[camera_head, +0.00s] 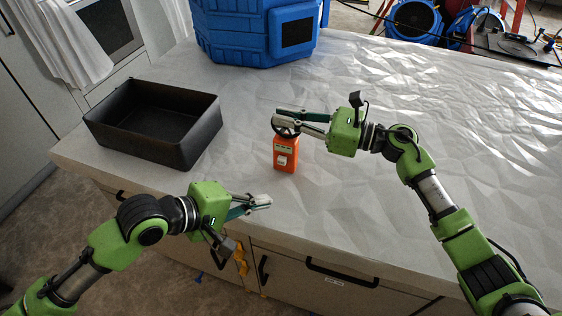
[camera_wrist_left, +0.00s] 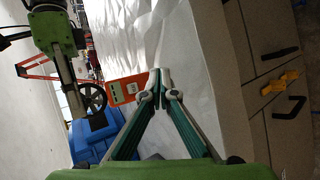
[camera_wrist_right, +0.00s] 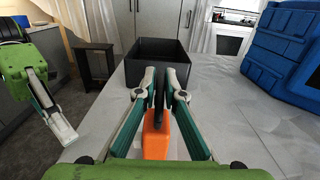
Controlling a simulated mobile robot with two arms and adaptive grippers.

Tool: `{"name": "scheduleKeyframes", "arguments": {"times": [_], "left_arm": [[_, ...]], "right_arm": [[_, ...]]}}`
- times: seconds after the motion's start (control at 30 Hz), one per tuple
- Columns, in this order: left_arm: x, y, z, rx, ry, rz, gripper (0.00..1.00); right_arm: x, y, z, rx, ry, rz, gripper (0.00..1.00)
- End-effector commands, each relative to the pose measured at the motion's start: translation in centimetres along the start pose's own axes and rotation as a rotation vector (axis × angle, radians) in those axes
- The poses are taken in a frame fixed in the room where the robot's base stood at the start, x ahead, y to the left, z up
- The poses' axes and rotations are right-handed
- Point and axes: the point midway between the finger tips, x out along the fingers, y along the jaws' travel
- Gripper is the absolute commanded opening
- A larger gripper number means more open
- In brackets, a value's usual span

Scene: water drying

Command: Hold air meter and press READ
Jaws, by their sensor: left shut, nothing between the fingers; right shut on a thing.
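The orange air meter (camera_head: 285,158) stands upright on the plastic-covered counter (camera_head: 340,210), with a small display and a pale button or label on its front. A black wheel-like part (camera_head: 283,127) is at its top. My right gripper (camera_head: 277,117) is shut on that black top part; the right wrist view shows it between the fingertips (camera_wrist_right: 160,85), with the orange body (camera_wrist_right: 155,140) below. My left gripper (camera_head: 268,201) is shut and empty, in front of and below the meter, apart from it. In the left wrist view the meter (camera_wrist_left: 124,90) is just left of my closed fingertips (camera_wrist_left: 160,75).
A black open bin (camera_head: 155,125) stands on the counter at the left. A large blue machine (camera_head: 255,30) stands at the back. Cabinet drawers with dark handles (camera_head: 340,273) are below the front edge. The counter right of the meter is clear except for my right arm.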

Motion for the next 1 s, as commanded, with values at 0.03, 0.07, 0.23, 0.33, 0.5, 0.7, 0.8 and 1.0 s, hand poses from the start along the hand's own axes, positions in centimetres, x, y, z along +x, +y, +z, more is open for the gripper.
{"name": "scheduleKeyframes", "arguments": {"times": [0.03,0.07,0.23,0.33,0.5,0.7,0.8,1.0], "left_arm": [[0.0,0.0,0.0,0.000,0.000,0.000,0.00],[0.0,0.0,0.0,0.000,0.000,0.000,0.00],[0.1,0.0,0.0,0.001,0.000,0.001,0.00],[0.4,0.3,-0.3,0.001,0.000,0.003,0.00],[1.6,1.3,-1.2,0.001,0.000,0.005,0.00],[3.7,2.8,-2.7,0.001,0.000,0.003,0.00],[4.6,3.4,-3.3,0.001,-0.001,0.003,0.00],[5.8,4.3,-4.2,0.001,0.000,0.003,0.00]], "right_arm": [[0.0,0.0,-0.1,0.000,0.001,0.000,0.00],[0.0,0.0,-0.1,0.000,0.001,0.000,0.00],[0.0,0.0,-0.1,0.000,0.001,0.000,0.00],[0.0,0.0,-0.1,0.000,0.001,0.000,0.00],[0.0,0.0,0.0,0.001,0.001,0.000,0.00],[0.0,0.0,0.0,0.000,0.001,0.000,0.00],[0.0,0.0,0.0,0.000,0.001,0.000,0.00],[0.0,0.0,0.0,0.000,0.001,0.000,0.00]]}}
